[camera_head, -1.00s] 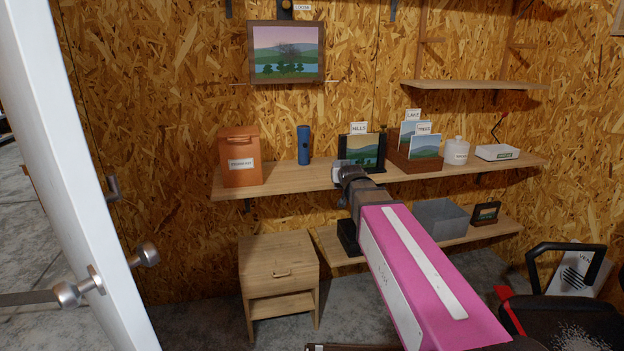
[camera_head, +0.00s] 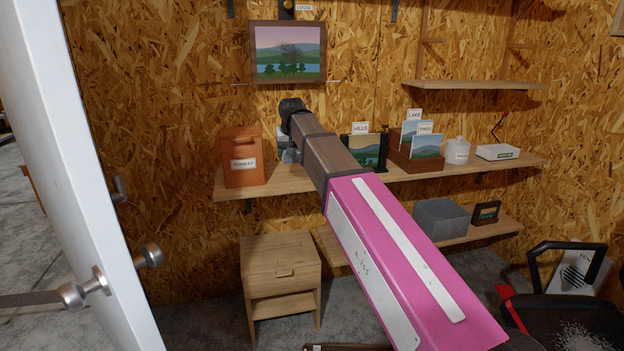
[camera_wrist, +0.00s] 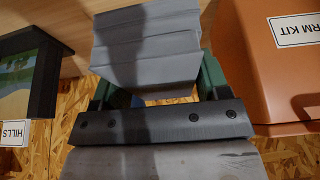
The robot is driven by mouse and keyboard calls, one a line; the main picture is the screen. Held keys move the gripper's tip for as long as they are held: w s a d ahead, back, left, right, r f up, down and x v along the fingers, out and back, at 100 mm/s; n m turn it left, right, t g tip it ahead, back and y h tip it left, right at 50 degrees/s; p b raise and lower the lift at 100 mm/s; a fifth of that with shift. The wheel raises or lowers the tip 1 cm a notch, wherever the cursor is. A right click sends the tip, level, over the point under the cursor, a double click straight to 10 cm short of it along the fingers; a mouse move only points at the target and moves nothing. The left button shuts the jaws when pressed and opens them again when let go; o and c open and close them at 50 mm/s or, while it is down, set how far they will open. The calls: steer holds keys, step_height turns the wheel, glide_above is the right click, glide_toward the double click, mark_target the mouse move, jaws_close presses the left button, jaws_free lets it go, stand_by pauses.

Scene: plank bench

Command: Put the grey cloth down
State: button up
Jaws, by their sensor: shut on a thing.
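The grey cloth (camera_wrist: 145,45) is a folded block between the green fingers of my gripper (camera_wrist: 158,82) in the wrist view. My gripper is shut on it. In the head view my arm reaches over the long shelf (camera_head: 400,180), with my gripper (camera_head: 290,150) just right of the orange box and mostly hidden by my wrist. In that view I cannot make out the cloth clearly, nor tell whether it touches the shelf.
The orange box (camera_head: 242,158) stands close on the left, and the framed HILLS picture (camera_head: 366,152) on the right. A wooden box of cards (camera_head: 415,160), a white jar (camera_head: 457,150) and a white case (camera_head: 497,152) stand farther right. A small cabinet (camera_head: 280,262) is below.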

steer(key=shift+a, duration=0.1)
steer(key=w+d+f, duration=0.4)
steer(key=w+d, duration=0.1)
steer(key=w+d+f, duration=0.3)
steer(key=shift+w+d, duration=0.1)
steer(key=shift+d, duration=0.05)
steer(key=shift+f, duration=1.75)
steer(key=shift+f, duration=0.3)
steer(key=o, duration=0.8)
steer(key=v, duration=1.1)
steer(key=shift+w+d+r, duration=0.15)
steer(key=shift+w+d, duration=0.25)
